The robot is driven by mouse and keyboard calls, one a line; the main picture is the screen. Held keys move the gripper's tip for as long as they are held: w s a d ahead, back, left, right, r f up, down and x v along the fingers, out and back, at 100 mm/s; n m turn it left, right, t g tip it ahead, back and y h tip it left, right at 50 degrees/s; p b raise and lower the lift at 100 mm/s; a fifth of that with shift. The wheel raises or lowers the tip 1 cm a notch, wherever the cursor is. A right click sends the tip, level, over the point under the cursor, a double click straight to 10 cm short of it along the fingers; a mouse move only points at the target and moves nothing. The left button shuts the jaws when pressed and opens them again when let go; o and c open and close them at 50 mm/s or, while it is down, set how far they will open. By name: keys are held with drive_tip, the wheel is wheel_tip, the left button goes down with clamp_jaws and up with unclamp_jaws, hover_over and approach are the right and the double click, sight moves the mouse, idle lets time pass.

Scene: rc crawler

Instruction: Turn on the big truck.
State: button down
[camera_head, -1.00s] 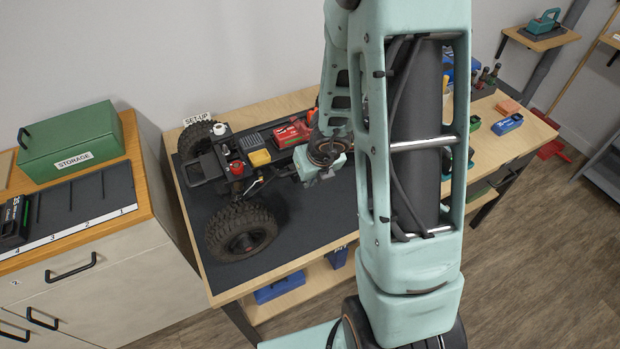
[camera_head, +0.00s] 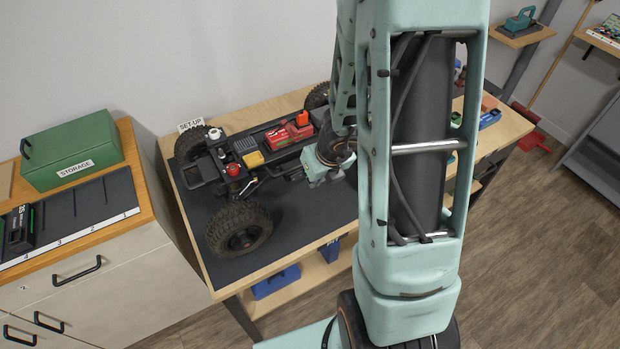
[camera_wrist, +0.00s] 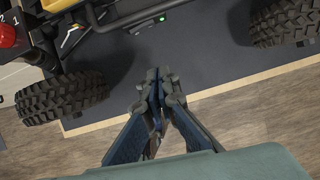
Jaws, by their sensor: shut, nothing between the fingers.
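The big truck is an open chassis with large black tyres (camera_head: 238,230) on the dark mat of the workbench. It carries a red block (camera_head: 289,133), a yellow box (camera_head: 253,159) and a red round knob (camera_head: 233,169). In the wrist view, a small black part with a lit green spot (camera_wrist: 162,19) sits on the truck's near side, and the red knob (camera_wrist: 8,36) shows at top left. My gripper (camera_wrist: 158,75) is shut and empty over the mat, beside the truck between its wheels. In the head view my gripper (camera_head: 314,181) is partly hidden by my arm.
A green storage box (camera_head: 72,150) stands on the left cabinet, with numbered slots in front of it. A small blue model (camera_head: 489,118) is at the bench's right. Bare mat (camera_head: 310,222) lies in front of the truck. Blue bins sit on the shelf below.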

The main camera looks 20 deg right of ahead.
drive_tip(key=shift+p+v, duration=0.8)
drive_tip(key=shift+v, duration=1.25)
drive_tip(key=shift+w+d, duration=0.1)
drive_tip(key=shift+w, duration=0.05)
